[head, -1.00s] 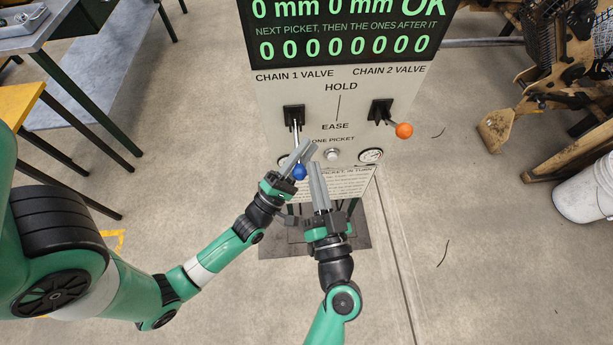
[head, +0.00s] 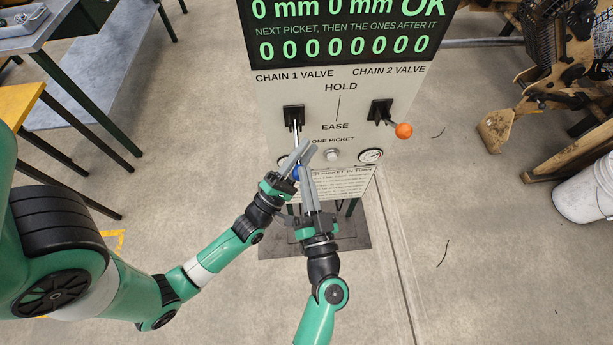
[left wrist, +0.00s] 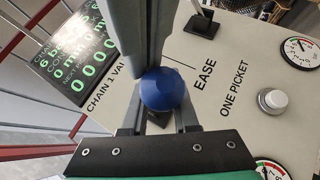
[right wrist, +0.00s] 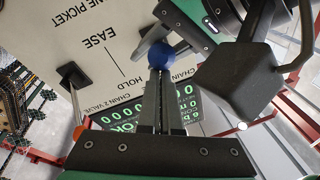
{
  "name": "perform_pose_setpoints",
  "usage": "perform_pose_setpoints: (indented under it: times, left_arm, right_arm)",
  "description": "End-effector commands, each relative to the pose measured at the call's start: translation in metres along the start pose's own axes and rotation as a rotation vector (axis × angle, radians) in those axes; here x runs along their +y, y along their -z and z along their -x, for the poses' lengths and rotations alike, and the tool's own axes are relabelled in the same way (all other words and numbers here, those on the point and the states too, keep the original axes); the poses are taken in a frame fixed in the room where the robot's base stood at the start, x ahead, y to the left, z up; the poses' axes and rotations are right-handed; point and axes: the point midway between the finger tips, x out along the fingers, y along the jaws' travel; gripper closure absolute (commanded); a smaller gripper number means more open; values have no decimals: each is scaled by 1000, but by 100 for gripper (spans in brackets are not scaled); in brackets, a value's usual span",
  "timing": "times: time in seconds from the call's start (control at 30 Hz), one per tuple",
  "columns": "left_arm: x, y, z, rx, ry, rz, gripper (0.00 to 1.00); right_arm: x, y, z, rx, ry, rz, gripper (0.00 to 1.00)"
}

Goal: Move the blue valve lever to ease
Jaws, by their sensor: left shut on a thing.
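The blue valve lever comes out of the left slot under CHAIN 1 VALVE, and its rod (head: 296,134) slopes down to a blue ball knob (head: 297,171), below the level of the EASE label (head: 335,126). My left gripper (head: 308,149) is shut on the blue knob, which sits between its fingers in the left wrist view (left wrist: 163,89). My right gripper (head: 304,171) comes from below with its fingers together. In the right wrist view the blue knob (right wrist: 161,55) is at its fingertips; whether they touch cannot be told. The grippers partly hide the knob in the head view.
An orange-knobbed lever (head: 403,130) sits at the right slot under CHAIN 2 VALVE. A push button (head: 331,154) and a gauge (head: 371,156) are lower on the panel. A display (head: 345,35) is above. A white bucket (head: 588,188) stands far right.

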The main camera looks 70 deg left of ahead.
Motion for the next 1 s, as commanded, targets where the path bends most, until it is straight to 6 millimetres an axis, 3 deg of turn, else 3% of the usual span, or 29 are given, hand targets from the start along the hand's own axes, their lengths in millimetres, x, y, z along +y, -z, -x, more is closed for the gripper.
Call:
perform_pose_setpoints:
  times: [0.03,0.07,0.1,0.27,0.83,1.0]
  left_arm:
    - [-5,-4,1,-10,12,4,100]
    - [-4,-4,1,-10,12,4,100]
    - [-4,-4,1,-11,11,4,67]
    - [-2,-4,0,-11,3,3,38]
    - [2,-2,-1,-7,-6,1,38]
    - [0,-2,16,-5,-1,1,38]
  right_arm:
    - [-1,-14,2,-25,0,-4,100]
    - [-1,-14,2,-26,0,-4,100]
    - [-1,-15,2,-27,1,-4,100]
    - [-1,-15,3,-27,0,-6,100]
    - [0,-8,2,-15,0,-4,100]
    - [0,-7,1,-15,0,-4,100]
